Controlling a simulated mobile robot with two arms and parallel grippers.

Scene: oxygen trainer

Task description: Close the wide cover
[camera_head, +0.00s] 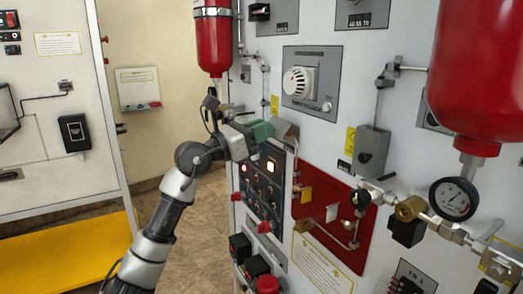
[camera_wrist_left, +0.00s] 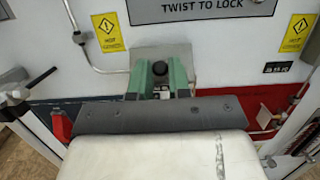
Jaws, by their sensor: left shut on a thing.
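A grey box-like part, which looks like the wide cover (camera_head: 285,128), stands out from the white panel beside my left gripper. The cover's hinge and opening angle are hidden. My right gripper is out of view.
A dark switch panel (camera_head: 262,190) with lit lamps is below the gripper. A red plate (camera_head: 335,222) with piping is lower right. Red cylinders (camera_head: 213,40) hang above. A thin pipe (camera_wrist_left: 85,50) runs left of the cover. Open floor lies left of the panel.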

